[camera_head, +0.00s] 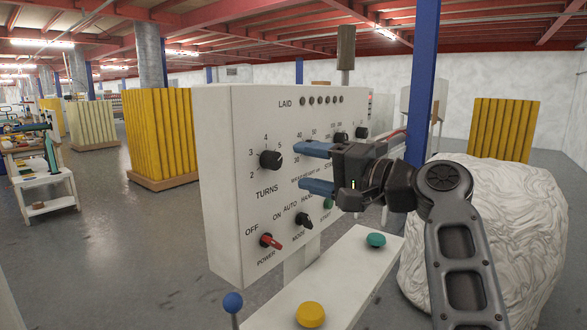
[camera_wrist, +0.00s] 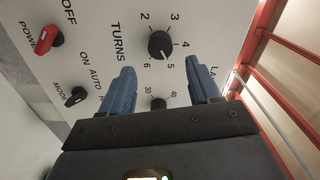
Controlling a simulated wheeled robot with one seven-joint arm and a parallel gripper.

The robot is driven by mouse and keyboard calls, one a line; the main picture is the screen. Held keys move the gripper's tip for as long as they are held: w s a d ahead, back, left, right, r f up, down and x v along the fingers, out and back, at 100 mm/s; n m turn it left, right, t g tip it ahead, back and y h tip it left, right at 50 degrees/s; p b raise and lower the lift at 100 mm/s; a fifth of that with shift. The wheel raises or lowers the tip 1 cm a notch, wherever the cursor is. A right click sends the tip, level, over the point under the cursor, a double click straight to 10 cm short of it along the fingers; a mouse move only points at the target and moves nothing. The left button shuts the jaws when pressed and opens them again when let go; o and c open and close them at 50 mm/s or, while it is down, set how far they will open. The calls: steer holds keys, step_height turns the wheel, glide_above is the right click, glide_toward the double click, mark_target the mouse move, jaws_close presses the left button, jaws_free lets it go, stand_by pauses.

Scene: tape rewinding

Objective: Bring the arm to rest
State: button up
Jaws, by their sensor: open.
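My gripper (camera_head: 304,167) is open and empty, its two blue fingers spread in front of the white control panel (camera_head: 225,200) and pointing at it. In the wrist view, the fingers (camera_wrist: 157,82) lie below the black TURNS knob (camera_wrist: 160,45), apart from it. That knob, also in the head view (camera_head: 271,159), has its pointer towards the 5. The red POWER knob (camera_head: 270,240) and black MODE knob (camera_head: 304,219) sit lower on the panel. A smaller knob (camera_wrist: 158,104) shows between the fingers in the wrist view. My gripper hides part of the panel's middle.
A white shelf below the panel carries a yellow button (camera_head: 310,314) and a green button (camera_head: 376,240). A blue-balled lever (camera_head: 233,302) stands beside it. A blue post (camera_head: 423,80) and a large white wrapped bulk (camera_head: 530,220) are close to my arm. Open floor lies left.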

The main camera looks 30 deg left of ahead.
steer(key=shift+s+d, duration=0.1)
steer(key=shift+d, duration=0.65)
